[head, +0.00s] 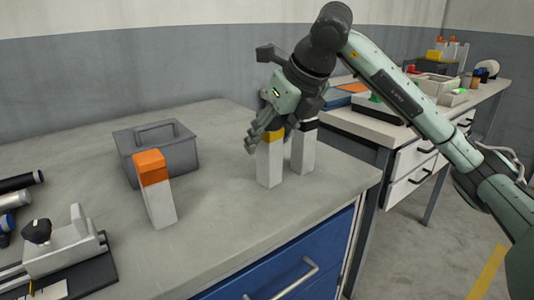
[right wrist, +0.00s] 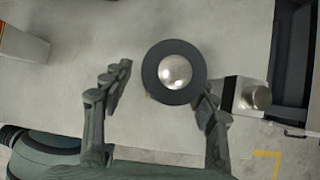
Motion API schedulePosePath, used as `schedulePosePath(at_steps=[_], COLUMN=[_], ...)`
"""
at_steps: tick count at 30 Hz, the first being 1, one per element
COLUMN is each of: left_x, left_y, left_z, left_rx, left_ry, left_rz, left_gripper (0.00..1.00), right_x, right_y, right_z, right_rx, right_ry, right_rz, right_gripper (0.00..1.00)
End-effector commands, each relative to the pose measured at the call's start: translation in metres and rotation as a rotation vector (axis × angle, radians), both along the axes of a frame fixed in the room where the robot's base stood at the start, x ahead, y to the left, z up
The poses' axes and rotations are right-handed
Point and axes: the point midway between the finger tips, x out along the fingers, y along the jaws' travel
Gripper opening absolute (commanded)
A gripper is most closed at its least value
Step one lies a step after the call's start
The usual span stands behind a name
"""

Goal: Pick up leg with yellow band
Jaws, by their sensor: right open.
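The leg with the yellow band (head: 269,165) is a pale upright block near the right part of the grey workbench. My right gripper (head: 270,130) is open at its top, coming down from above. Its fingers hide part of the yellow band. In the right wrist view the open fingers (right wrist: 162,84) are spread apart. A dark round disc with a shiny centre (right wrist: 175,72) shows between them. Only a speck of yellow shows below the disc, so I cannot tell how the fingers sit around the leg. My left gripper is not in view.
A dark-topped leg (head: 304,150) stands close behind, to the right; it also shows in the right wrist view (right wrist: 240,94). A leg with an orange band (head: 160,203) stands left, before a grey toolbox (head: 182,152). A fixture (head: 66,250) lies front left. Bench between is clear.

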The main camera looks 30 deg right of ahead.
Motion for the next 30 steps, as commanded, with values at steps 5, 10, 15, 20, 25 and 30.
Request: schedulePosePath(at_steps=[5, 10, 15, 20, 25, 30], left_x=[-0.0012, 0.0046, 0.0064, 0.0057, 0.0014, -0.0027], left_y=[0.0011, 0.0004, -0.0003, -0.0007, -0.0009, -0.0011], left_z=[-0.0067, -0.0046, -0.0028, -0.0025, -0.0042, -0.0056], left_rx=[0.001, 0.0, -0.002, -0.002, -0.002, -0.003], left_ry=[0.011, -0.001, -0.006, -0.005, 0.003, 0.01], left_rz=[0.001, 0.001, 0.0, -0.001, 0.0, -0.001], left_gripper=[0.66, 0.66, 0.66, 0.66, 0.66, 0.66], right_x=[0.0088, 0.0093, 0.0092, 0.0091, 0.009, 0.0093], right_y=[0.0007, 0.0007, 0.0007, 0.0008, 0.0008, 0.0007], right_z=[-0.0132, -0.0136, -0.0136, -0.0135, -0.0135, -0.0126], right_rx=[0.0, -0.001, 0.0, 0.0, 0.0, 0.0], right_ry=[0.0, -0.001, -0.001, -0.001, -0.001, -0.003], right_rz=[0.0, -0.001, 0.0, 0.0, 0.0, 0.0], right_gripper=[0.59, 0.59, 0.44, 0.24, 0.03, 0.0])
